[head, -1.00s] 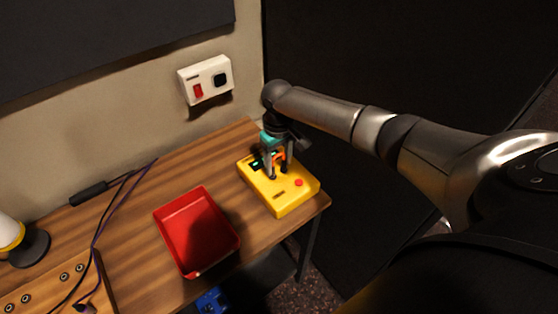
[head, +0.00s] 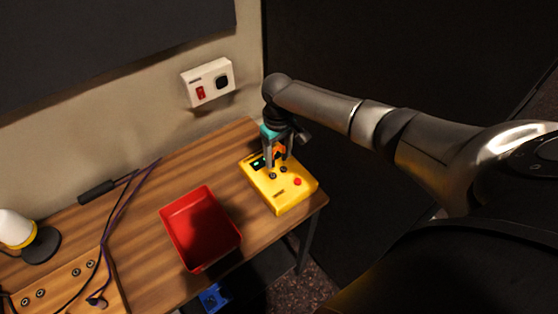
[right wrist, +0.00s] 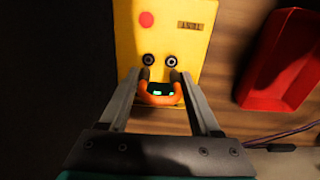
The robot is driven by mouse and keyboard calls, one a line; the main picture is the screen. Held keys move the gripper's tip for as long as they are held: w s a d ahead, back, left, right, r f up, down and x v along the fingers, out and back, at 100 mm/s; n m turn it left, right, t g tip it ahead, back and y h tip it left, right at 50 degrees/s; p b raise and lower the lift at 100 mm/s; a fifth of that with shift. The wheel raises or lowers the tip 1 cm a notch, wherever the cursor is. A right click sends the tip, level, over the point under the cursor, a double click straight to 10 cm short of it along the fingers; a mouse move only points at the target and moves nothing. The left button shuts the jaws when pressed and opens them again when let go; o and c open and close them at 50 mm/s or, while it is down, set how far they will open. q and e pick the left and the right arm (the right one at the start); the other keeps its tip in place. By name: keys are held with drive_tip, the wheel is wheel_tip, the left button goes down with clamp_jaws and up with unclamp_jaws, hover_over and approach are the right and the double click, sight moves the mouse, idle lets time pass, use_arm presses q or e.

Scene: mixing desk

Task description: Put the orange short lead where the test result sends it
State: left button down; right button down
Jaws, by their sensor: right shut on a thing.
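My right gripper (head: 277,162) points down over the yellow tester (head: 299,196) and is shut on the orange short lead (head: 279,152). In the right wrist view, the lead (right wrist: 160,101) curves between the fingers. A red button (right wrist: 146,19) and a small label are on the tester. My left gripper is out of view.
An open, empty-looking red tray (head: 165,222) stands left of the tester. A blue container (head: 213,298) is below the table's front edge. Dark cables (head: 130,190), a socket panel and a lamp (head: 38,245) are at the left. A white switch box (head: 208,82) is on the wall.

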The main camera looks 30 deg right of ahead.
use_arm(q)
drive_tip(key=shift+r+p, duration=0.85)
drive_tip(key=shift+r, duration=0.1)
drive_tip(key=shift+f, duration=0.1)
